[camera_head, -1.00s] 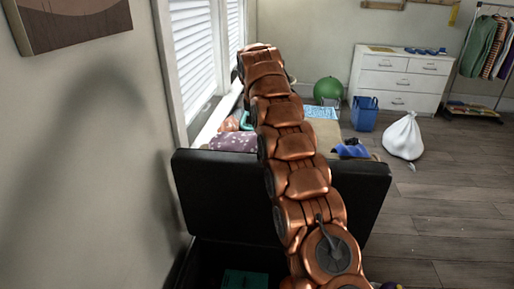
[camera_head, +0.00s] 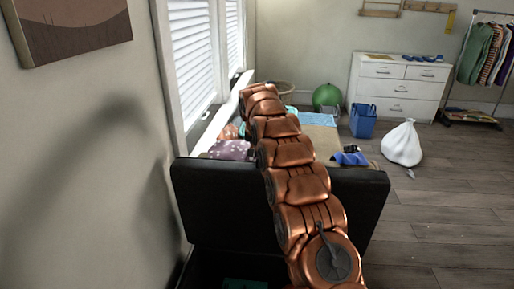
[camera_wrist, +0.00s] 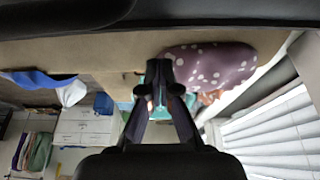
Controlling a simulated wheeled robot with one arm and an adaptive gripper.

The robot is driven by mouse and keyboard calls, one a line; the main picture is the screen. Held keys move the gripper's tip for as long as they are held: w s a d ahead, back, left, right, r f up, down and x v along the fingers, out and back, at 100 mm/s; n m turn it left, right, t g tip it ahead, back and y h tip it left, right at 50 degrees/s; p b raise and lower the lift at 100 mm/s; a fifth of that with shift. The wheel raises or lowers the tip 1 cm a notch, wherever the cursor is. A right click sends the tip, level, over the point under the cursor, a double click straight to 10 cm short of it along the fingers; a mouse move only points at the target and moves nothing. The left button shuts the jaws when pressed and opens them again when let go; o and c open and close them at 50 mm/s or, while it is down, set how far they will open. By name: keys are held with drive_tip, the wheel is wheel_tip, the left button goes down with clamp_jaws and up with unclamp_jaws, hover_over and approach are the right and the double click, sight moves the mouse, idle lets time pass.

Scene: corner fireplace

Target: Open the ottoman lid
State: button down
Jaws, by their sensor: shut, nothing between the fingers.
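The black ottoman lid (camera_head: 220,205) stands raised, roughly upright, in the head view. Below it the dark open inside of the ottoman shows, with a green item (camera_head: 245,284) at the bottom edge. My copper arm reaches over the lid to its far side. My gripper is hidden in the head view. In the wrist view, which is upside down, my gripper (camera_wrist: 160,92) is shut and empty. A black padded surface, seemingly the lid (camera_wrist: 60,16), runs along the top of the wrist view, apart from the fingertips.
Beyond the lid, a purple dotted cushion (camera_head: 232,150) lies by the window; it also shows in the wrist view (camera_wrist: 212,62). A blue bin (camera_head: 363,121), white bag (camera_head: 402,144), green ball (camera_head: 327,96) and white dresser (camera_head: 398,84) stand further back.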

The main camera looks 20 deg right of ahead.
drive_tip(key=shift+s+a, duration=0.3)
drive_tip(key=shift+s, duration=0.4)
drive_tip(key=shift+s+a, duration=0.25)
drive_tip(key=shift+s, duration=0.4)
drive_tip(key=shift+s+a, duration=0.1)
